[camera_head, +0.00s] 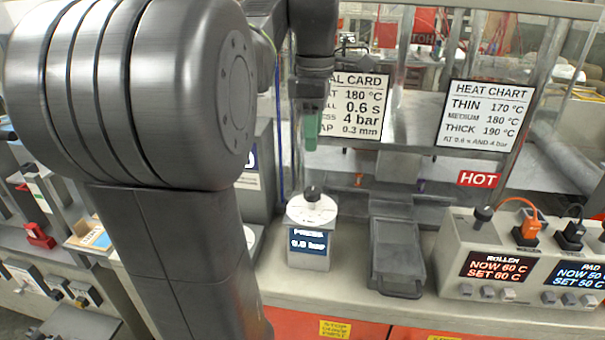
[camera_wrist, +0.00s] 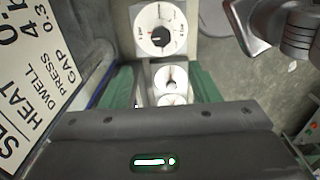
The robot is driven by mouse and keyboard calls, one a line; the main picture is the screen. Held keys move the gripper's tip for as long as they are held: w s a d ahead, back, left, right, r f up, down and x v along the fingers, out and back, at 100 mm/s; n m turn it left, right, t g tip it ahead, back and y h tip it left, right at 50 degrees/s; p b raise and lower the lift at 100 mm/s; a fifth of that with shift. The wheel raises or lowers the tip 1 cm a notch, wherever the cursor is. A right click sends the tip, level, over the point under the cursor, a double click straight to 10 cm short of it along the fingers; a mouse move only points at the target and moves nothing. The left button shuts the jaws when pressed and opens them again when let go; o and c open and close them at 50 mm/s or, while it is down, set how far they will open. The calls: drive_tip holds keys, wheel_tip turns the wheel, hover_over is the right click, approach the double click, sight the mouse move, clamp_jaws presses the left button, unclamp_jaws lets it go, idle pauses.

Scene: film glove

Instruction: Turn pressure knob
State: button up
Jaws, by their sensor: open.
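The pressure knob (camera_head: 313,193) is a small black knob on a round white dial, on top of a light box. A blue display (camera_head: 308,243) on the box front reads PRESS and a bar value too blurred to be sure of. My gripper (camera_head: 310,132) points down with green fingertips, above the knob in the picture and apart from it. In the wrist view my gripper (camera_wrist: 161,88) shows its two green fingers spread with nothing held. Several white dials lie beyond and between them, including a large one (camera_wrist: 160,30) with a dark centre; I cannot tell which is the pressure dial.
A seal card (camera_head: 358,108) reads 180 °C, 0.6 s, 4 bar and 0.3 mm. A heat chart (camera_head: 484,115) hangs at right, above a red HOT sign (camera_head: 479,179). A grey tray (camera_head: 397,250) and a control box (camera_head: 500,250) with plugs stand right of the knob.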

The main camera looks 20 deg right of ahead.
sight(312, 191)
wheel_tip(312, 191, down, 13)
drive_tip(key=shift+s+f+b, duration=0.1)
drive_tip(key=shift+b, duration=0.55)
drive_tip(key=c, duration=1)
